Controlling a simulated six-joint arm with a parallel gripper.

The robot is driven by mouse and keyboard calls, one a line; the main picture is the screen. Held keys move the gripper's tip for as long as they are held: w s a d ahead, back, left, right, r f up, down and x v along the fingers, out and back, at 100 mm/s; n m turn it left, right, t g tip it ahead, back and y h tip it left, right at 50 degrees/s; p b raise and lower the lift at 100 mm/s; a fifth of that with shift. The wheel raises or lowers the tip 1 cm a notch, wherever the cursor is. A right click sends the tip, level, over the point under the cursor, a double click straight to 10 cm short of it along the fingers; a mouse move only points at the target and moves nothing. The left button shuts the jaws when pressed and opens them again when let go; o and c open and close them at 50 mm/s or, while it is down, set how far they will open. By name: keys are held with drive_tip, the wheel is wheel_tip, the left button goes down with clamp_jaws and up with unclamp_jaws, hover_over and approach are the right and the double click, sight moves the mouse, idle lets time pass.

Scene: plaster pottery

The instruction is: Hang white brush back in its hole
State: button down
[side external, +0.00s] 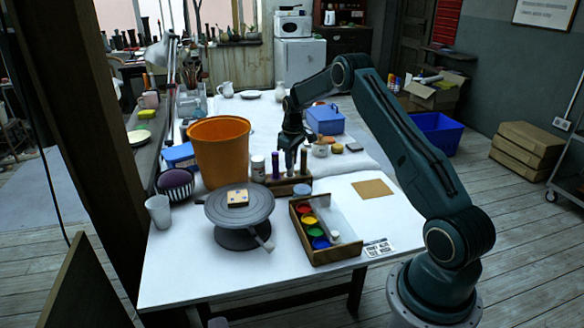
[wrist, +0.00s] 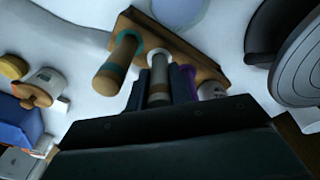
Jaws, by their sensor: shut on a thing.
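The white brush (wrist: 158,78) is upright between the two fingers of my gripper (wrist: 160,88) in the wrist view. My gripper (side external: 290,160) is shut on it, low over the wooden brush holder (side external: 289,185). The holder (wrist: 195,60) also shows in the wrist view, with the brush's far end at it. I cannot tell how deep that end sits, and the hole is hidden. A tan brush with a teal band (wrist: 117,60) stands on one side of the white brush. A purple brush (wrist: 188,83) stands on the other, close to a finger.
A turntable (side external: 239,212) and a paint box (side external: 326,246) are in front. A round bluish lid (side external: 302,190) is near the holder. The table right of the paint box is mostly clear.

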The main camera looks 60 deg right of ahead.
drive_tip(key=shift+f, duration=0.3)
drive_tip(key=c, duration=1.2)
unclamp_jaws()
drive_tip(key=shift+o, duration=0.2)
drive_tip(key=r, duration=0.9)
drive_tip(key=s+r, duration=0.1)
drive_tip(key=r, duration=0.3)
drive_tip(key=shift+a+r, duration=0.35)
drive_tip(key=shift+r, duration=0.05)
drive_tip(key=shift+r, duration=0.1)
